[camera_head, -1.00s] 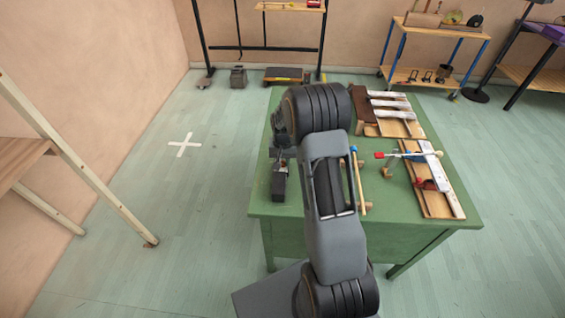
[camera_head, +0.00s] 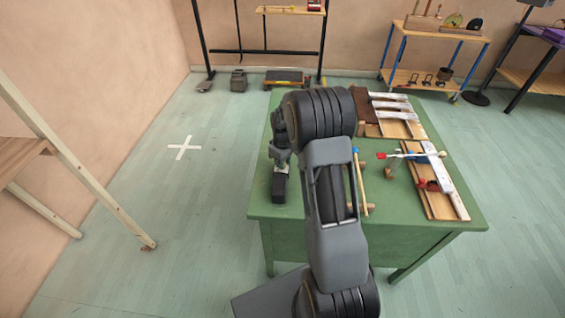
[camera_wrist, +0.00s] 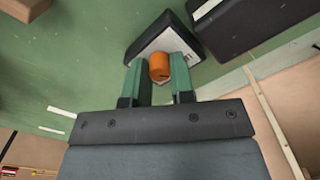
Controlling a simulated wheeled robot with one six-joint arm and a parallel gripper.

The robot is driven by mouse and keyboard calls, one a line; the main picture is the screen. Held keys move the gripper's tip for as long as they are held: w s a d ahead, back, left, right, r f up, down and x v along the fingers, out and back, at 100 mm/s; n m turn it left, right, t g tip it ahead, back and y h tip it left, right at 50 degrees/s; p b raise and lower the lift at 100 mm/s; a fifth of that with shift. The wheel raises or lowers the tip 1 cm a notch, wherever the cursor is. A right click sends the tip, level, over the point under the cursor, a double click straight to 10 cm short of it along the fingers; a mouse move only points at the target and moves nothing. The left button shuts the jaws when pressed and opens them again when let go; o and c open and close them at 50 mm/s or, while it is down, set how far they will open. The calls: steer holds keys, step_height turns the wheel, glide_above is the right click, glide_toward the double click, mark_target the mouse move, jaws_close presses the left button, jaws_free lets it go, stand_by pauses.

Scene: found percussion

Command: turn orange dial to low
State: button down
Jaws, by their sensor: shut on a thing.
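The orange dial (camera_wrist: 159,66) sits on the pale face of a small dark wedge-shaped box (camera_wrist: 143,43) in the wrist view. My gripper (camera_wrist: 159,78) has its two green fingers on either side of the dial, shut on it. The dial's pointer and any low mark cannot be made out. In the head view my gripper (camera_head: 280,162) is at the left part of the green table, beside a black box (camera_head: 279,188); the dial itself is hidden there.
The green table (camera_head: 300,214) carries mallets (camera_head: 362,180) and wooden boards with metal bars (camera_head: 437,190) to the right of my arm. In the wrist view another dark box (camera_wrist: 245,22) stands close to the dial's box. Open floor lies left of the table.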

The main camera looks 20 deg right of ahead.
steer(key=shift+r+n, duration=0.1)
steer(key=shift+n, duration=1)
steer(key=shift+w, duration=0.1)
steer(key=c, duration=1)
jaws_free()
step_height(320, 180, up, 14)
steer(key=shift+f, duration=0.15)
